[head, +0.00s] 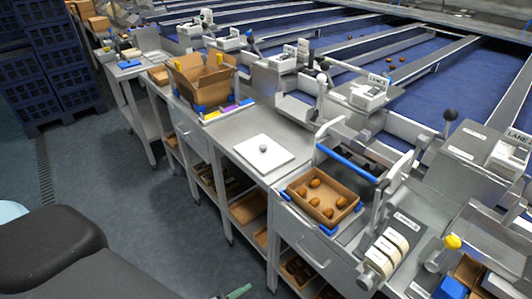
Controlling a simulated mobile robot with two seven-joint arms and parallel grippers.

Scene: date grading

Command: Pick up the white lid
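The white lid (280,151) is a flat square panel with a small round grey knob in its middle. It lies flat on the steel worktop in the middle of the head view. Nothing rests on it. A dark rounded shape at the lower left hides part of the floor.
A cardboard tray of several brown dates (349,207) stands right of the lid, in blue corner holders. An open cardboard box (209,88) stands behind left. A blue bar (346,163) and steel lever frames rise at right. Blue crates (55,45) stand far left. The worktop around the lid is clear.

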